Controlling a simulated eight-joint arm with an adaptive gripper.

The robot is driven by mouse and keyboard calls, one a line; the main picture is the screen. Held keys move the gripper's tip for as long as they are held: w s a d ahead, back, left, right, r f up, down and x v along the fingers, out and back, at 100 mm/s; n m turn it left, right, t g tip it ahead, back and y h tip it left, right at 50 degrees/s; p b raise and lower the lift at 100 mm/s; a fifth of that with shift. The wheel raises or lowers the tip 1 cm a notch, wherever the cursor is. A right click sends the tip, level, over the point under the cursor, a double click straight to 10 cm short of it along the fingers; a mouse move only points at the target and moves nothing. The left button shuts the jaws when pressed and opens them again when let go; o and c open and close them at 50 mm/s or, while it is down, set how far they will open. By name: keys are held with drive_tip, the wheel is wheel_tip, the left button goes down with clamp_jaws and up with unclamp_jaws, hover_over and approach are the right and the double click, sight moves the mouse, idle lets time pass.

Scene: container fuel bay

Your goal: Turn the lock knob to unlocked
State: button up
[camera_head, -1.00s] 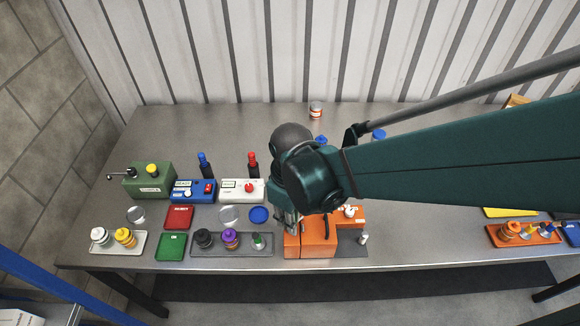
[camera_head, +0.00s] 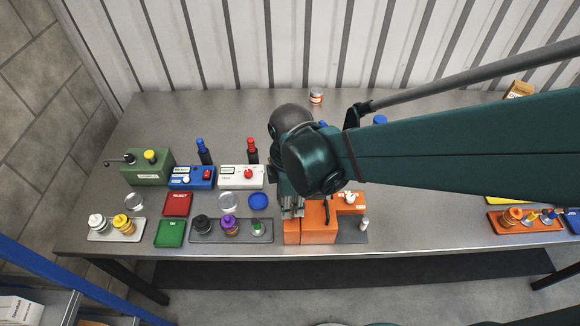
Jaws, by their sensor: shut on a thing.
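An orange unit (camera_head: 319,235) with a black lever handle (camera_head: 327,212) stands near the front edge of the table. My gripper (camera_head: 292,212) points down at the unit's back left part, with its fingertips at the top of the orange block. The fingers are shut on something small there. The lock knob itself does not show; the fingers and wrist cover that spot, so its turn angle cannot be read.
Left of the unit is a grey tray (camera_head: 262,240) with several capped bottles. A small white bottle (camera_head: 365,225) stands just right.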

idle(0.5)
drive_tip(key=o, duration=0.9)
drive_tip(key=shift+r, duration=0.1)
drive_tip(key=shift+r, duration=5.9)
drive_tip(key=shift+d, duration=0.15)
drive_tip(key=shift+w+d+f+m+t+b, duration=0.1)
drive_tip(key=shift+d+f+m+t+b, duration=0.25)
drive_tip(key=shift+d+m+t+b, duration=1.9)
drive_tip(key=shift+d+f+m+t+p, duration=0.15)
drive_tip(key=shift+d+f+m+p, duration=0.2)
drive_tip(key=shift+d+m, duration=4.2)
drive_tip(key=shift+w+d+f+m+t+b, duration=0.1)
drive_tip(key=shift+d+f+m+t+b, duration=0.65)
drive_tip(key=shift+d+m, duration=2.65)
